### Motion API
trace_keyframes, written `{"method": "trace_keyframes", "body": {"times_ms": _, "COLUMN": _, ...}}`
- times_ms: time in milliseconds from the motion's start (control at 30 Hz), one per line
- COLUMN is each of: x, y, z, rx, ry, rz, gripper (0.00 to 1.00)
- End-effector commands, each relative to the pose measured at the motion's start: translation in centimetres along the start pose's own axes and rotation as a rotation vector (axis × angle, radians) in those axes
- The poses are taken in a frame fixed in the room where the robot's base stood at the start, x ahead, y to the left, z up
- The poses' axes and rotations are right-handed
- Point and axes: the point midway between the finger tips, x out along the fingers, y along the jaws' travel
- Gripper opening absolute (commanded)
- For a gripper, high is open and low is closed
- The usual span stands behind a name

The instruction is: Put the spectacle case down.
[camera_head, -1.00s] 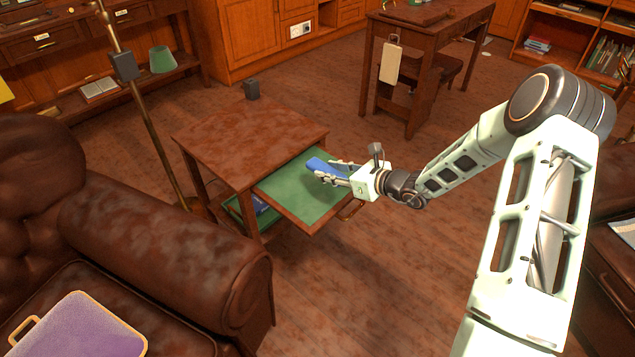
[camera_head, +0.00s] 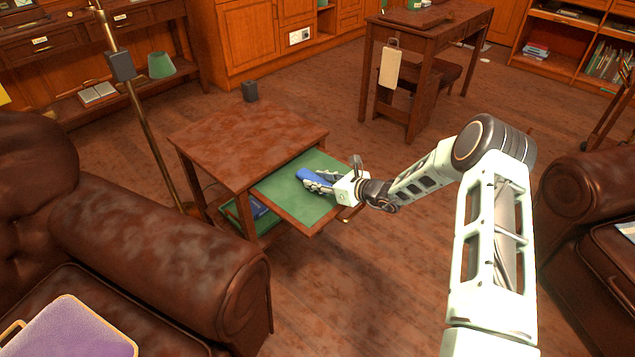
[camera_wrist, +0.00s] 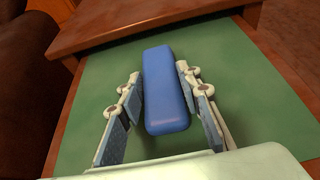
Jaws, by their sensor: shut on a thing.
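A blue spectacle case (camera_head: 314,174) is over the green-lined pull-out surface (camera_head: 285,198) of a small wooden side table (camera_head: 245,142). My gripper (camera_head: 309,180) is shut on it, coming from the right. In the wrist view the case (camera_wrist: 168,88) lies lengthwise between my two fingers, its near end towards the palm. The green surface (camera_wrist: 250,105) spreads below it on both sides. I cannot tell whether the case touches the surface or hangs just above it; its underside is hidden.
The green surface is otherwise bare. Its wooden edge meets the raised tabletop just beyond the case.

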Motion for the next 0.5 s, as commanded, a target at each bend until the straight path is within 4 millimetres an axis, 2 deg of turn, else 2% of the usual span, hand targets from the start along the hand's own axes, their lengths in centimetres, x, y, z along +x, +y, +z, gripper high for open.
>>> {"method": "trace_keyframes", "body": {"times_ms": 233, "x": 0.14, "y": 0.02, "z": -0.33, "rx": 0.000, "ry": -0.001, "rz": 0.000, "gripper": 0.07}}
{"method": "trace_keyframes", "body": {"times_ms": 267, "x": 0.13, "y": 0.02, "z": -0.32, "rx": 0.000, "ry": 0.000, "rz": 0.000, "gripper": 0.33}}
{"method": "trace_keyframes", "body": {"times_ms": 400, "x": 0.08, "y": 0.03, "z": -0.22, "rx": 0.000, "ry": 0.000, "rz": 0.000, "gripper": 0.48}}
{"method": "trace_keyframes", "body": {"times_ms": 500, "x": 0.08, "y": 0.03, "z": -0.21, "rx": 0.000, "ry": 0.000, "rz": 0.000, "gripper": 0.49}}
